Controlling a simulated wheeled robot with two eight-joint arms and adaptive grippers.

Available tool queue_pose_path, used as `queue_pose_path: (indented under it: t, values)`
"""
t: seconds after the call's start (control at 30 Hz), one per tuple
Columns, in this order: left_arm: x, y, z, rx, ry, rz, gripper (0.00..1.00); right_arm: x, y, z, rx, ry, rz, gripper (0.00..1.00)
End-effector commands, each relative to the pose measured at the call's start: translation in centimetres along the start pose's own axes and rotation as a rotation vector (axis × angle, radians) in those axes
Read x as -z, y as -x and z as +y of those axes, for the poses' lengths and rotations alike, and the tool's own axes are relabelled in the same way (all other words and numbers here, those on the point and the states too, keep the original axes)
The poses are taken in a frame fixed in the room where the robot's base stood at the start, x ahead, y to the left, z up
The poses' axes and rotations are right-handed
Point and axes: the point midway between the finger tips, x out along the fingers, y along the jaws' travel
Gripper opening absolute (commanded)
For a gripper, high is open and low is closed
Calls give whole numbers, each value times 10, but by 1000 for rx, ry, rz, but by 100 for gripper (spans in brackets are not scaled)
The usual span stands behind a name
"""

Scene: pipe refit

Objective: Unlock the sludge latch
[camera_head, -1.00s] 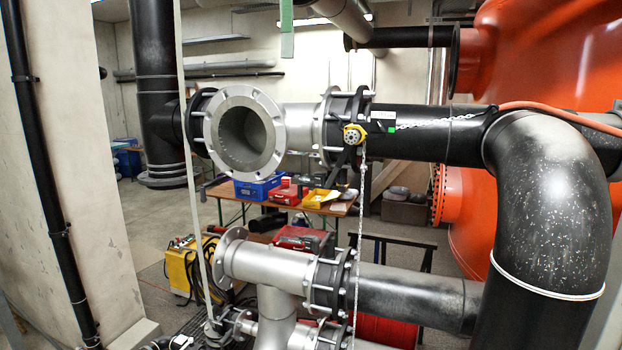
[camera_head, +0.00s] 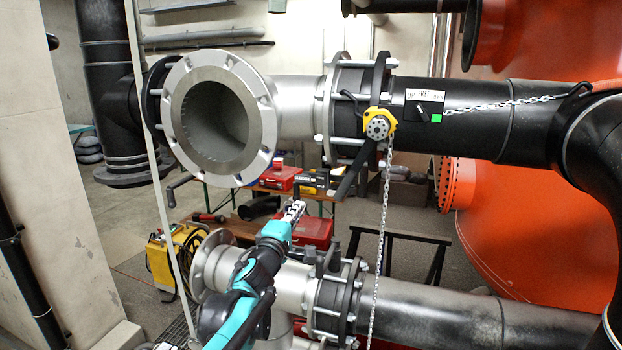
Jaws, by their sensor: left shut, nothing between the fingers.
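A small black fitting (camera_head: 312,181) with pale lettering and a bent black bar sits below the upper pipe, in front of the work table. Its lettering is too small to read surely, so I cannot tell whether it is the sludge latch. My left gripper (camera_head: 293,211) comes up from the bottom on its teal and black arm. It is shut and empty, just below the bar's lower end; I cannot tell whether they touch. A yellow clamp (camera_head: 379,125) with a round grey hub and a slanting black lever sits on the upper flange. My right gripper is out of view.
The open grey pipe mouth (camera_head: 216,118) is up and left of my gripper. A chain (camera_head: 383,225) hangs to its right. The lower flanged pipe (camera_head: 420,306) runs behind and right of my arm. A black plate (camera_head: 424,104) with a green patch is on the upper pipe.

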Motion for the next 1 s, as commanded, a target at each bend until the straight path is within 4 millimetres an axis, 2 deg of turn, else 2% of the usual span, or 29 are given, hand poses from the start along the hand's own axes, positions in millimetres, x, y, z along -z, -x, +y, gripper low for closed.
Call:
queue_pose_path:
  t: [0.4, 0.53, 0.67, 1.0]
  values:
    - [-4, -4, 0, -6, 23, -15, 0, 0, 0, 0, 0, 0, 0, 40]
    - [-4, -12, 0, -6, 23, -15, 0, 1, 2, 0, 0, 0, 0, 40]
    - [-5, -32, 1, -5, 23, -15, 0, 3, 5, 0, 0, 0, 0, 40]
    - [-5, -104, 2, -5, 23, -14, 0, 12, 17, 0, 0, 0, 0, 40]
